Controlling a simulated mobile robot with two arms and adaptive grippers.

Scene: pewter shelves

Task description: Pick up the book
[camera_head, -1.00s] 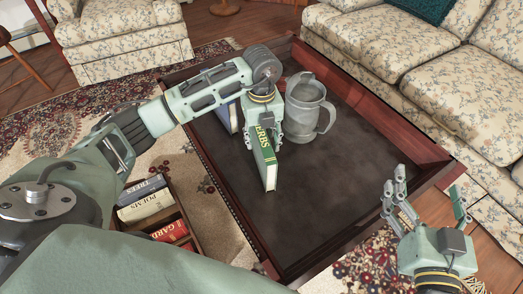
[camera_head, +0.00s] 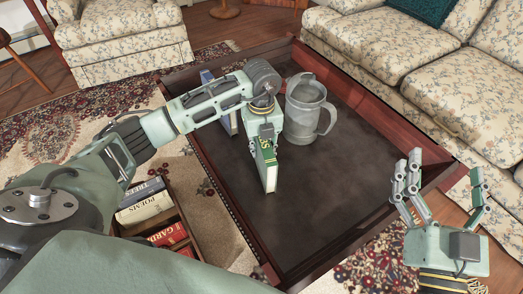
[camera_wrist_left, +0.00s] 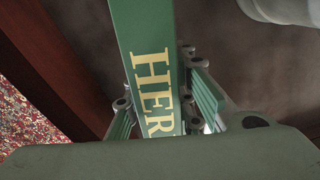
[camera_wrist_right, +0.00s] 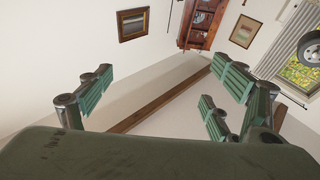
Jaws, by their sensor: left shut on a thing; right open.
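A green book (camera_head: 266,166) with yellow spine lettering stands upright on the dark tray-like table (camera_head: 330,190), beside a grey metal mug (camera_head: 304,108). My left gripper (camera_head: 265,138) is over the book from above, its fingers shut on the book's two sides. In the left wrist view the book's green spine (camera_wrist_left: 150,70) reads "HER" and runs between the fingers. Whether its lower edge touches the table is hard to tell. My right gripper (camera_head: 440,185) is open and empty at the right, over the table's near right corner. The right wrist view shows only walls and furniture beyond its fingers (camera_wrist_right: 165,95).
A blue book (camera_head: 228,112) stands on the table behind my left arm. A wooden crate (camera_head: 185,222) of several books sits on the floor at the lower left. The table has a raised wooden rim (camera_head: 385,128). A floral sofa (camera_head: 425,70) lines the right side.

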